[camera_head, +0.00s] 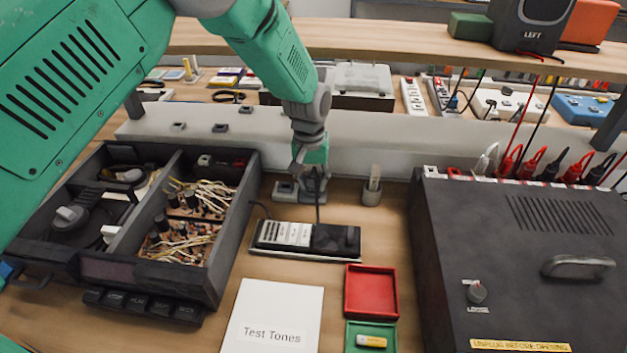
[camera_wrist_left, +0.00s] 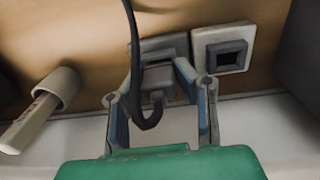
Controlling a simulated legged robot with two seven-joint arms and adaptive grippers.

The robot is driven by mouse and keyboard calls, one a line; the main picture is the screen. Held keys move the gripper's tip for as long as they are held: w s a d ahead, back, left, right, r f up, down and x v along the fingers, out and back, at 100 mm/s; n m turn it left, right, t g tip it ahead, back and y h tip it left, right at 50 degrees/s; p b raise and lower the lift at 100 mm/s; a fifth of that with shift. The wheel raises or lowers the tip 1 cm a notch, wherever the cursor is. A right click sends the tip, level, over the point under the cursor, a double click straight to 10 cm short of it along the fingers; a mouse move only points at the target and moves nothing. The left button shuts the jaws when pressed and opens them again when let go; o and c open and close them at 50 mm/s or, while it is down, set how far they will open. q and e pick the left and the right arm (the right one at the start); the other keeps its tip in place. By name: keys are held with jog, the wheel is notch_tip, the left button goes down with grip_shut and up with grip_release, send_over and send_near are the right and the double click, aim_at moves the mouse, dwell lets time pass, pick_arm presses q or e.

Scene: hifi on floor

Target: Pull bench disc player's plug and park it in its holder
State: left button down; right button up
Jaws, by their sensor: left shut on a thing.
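My left gripper (camera_head: 311,176) reaches down to the back of the bench. In the left wrist view its fingers (camera_wrist_left: 160,108) are shut on a dark grey plug (camera_wrist_left: 157,82) with a black cord (camera_wrist_left: 134,50). The plug is in front of a grey socket plate (camera_wrist_left: 162,47); I cannot tell whether it is seated. An empty square socket (camera_wrist_left: 225,50) is beside it, also visible in the head view (camera_head: 285,190). An open dark chassis (camera_head: 215,265) at left, with a round spindle and wiring, looks like the disc player. I cannot identify the plug's holder for certain. My right gripper is not in view.
A small grey cup (camera_head: 371,195) holding a pale stick stands right of the gripper. A switch block (camera_head: 300,236) lies in front. Test Tones sheet (camera_head: 272,318), red tray (camera_head: 371,285) and green tray (camera_head: 357,345) lie nearer. A large dark case (camera_head: 530,255) fills the right.

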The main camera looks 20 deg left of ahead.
pick_arm(q)
jog(key=shift+f, duration=0.2)
dwell(0.3)
jog(key=c, duration=1.2)
grip_release()
jog(key=shift+r, duration=0.15)
jog(key=r, duration=1.1)
jog(key=shift+s+a+r, duration=0.15)
jog(key=shift+a+r, duration=0.05)
jog(key=shift+r, duration=0.05)
jog(key=shift+r+p, duration=2.45)
jog(key=shift+r, duration=0.05)
